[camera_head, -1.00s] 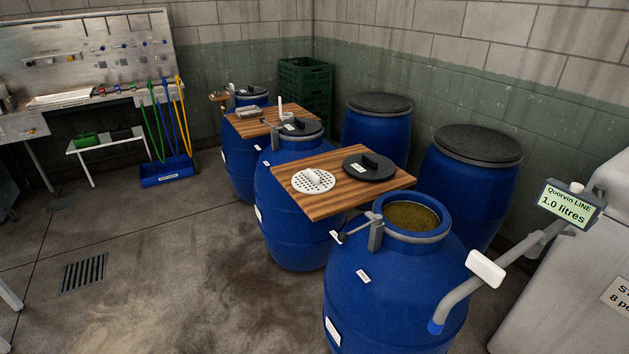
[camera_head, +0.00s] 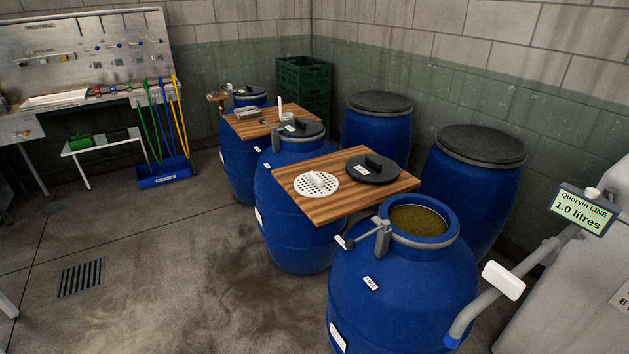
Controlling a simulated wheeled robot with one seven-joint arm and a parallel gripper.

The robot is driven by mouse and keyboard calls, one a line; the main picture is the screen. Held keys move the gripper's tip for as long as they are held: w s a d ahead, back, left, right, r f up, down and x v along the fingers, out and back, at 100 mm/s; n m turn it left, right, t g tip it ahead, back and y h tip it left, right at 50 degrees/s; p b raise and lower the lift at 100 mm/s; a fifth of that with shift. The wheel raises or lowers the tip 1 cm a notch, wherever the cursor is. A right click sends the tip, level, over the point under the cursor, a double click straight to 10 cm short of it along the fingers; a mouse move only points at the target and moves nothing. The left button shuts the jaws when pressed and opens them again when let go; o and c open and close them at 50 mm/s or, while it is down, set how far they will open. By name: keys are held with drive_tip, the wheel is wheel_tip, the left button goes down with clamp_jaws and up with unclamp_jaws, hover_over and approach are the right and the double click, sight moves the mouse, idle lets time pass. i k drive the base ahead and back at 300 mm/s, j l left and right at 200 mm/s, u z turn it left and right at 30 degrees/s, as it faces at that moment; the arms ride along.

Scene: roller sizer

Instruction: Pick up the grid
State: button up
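The grid (camera_head: 315,184) is a white round disc with holes and a small raised handle on top. It lies flat on the left part of a striped wooden board (camera_head: 325,212), close beside a black round lid (camera_head: 372,169) with a block handle and a white label. The two look slightly apart. The board sits between two blue barrels. The front blue barrel (camera_head: 400,285) is open, with brownish contents (camera_head: 417,220) inside and a grey clamp on its rim. My gripper is not in view.
More blue barrels (camera_head: 472,190) line the wall. A second board (camera_head: 255,127) holds small items. Green crates (camera_head: 304,85) stand in the corner. The floor at left (camera_head: 150,260) is clear around a drain grate (camera_head: 80,278).

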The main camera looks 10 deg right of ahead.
sight(312, 183)
drive_tip(key=i+j+z, duration=0.1)
drive_tip(key=i+j, duration=0.3)
drive_tip(key=i+j+z, duration=0.1)
drive_tip(key=i+j, duration=0.65)
drive_tip(key=j, duration=0.25)
drive_tip(key=i+j+z, duration=0.15)
drive_tip(key=i+j, duration=0.2)
drive_tip(key=i+j+z, duration=0.1)
drive_tip(key=i+j, duration=0.25)
drive_tip(key=j, duration=0.3)
drive_tip(key=i+j+z, duration=0.1)
drive_tip(key=i+j, duration=0.25)
drive_tip(key=j, duration=0.2)
drive_tip(key=i+j, duration=0.3)
drive_tip(key=j, duration=0.3)
drive_tip(key=i+j+z, duration=0.15)
drive_tip(key=i+j, duration=0.15)
drive_tip(key=j, duration=0.25)
